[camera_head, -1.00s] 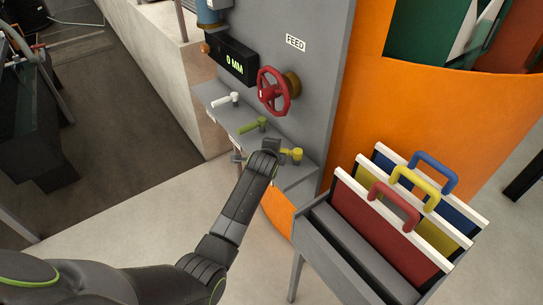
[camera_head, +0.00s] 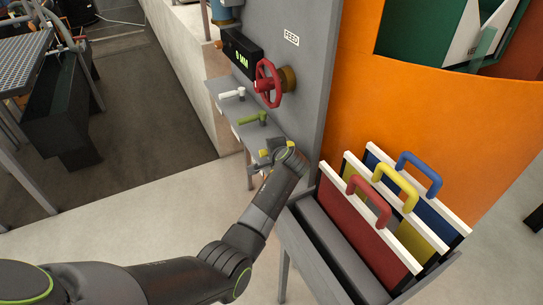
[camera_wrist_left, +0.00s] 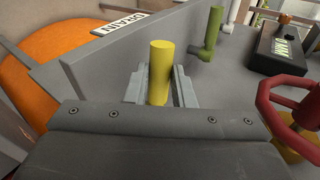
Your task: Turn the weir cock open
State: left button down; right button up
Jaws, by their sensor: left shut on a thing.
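Three cocks with lever handles stand in a row on the grey ledge (camera_head: 226,111): a white one (camera_head: 232,93), a green one (camera_head: 252,118) and a yellow one (camera_head: 264,149). My left gripper (camera_head: 264,163) is at the yellow cock, the nearest of the row. In the left wrist view the yellow cylinder of this cock (camera_wrist_left: 160,72) stands between the two grey fingers (camera_wrist_left: 160,88), which are shut on it. The wrist partly hides the yellow cock in the head view. I cannot read which cock is the weir cock. My right gripper is not in view.
A red handwheel (camera_head: 267,83) and a black MM display (camera_head: 241,57) sit on the grey panel above the ledge. A rack (camera_head: 297,238) with red, yellow and blue handled boards stands close right of my arm. A DRAIN label (camera_wrist_left: 118,25) shows in the wrist view.

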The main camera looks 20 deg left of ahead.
pick_arm(q)
jog(key=shift+d, duration=0.1)
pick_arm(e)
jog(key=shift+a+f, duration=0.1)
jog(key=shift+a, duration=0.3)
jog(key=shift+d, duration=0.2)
pick_arm(q)
jog(key=c, duration=1.2)
grip_release()
jog(key=shift+c, duration=0.2)
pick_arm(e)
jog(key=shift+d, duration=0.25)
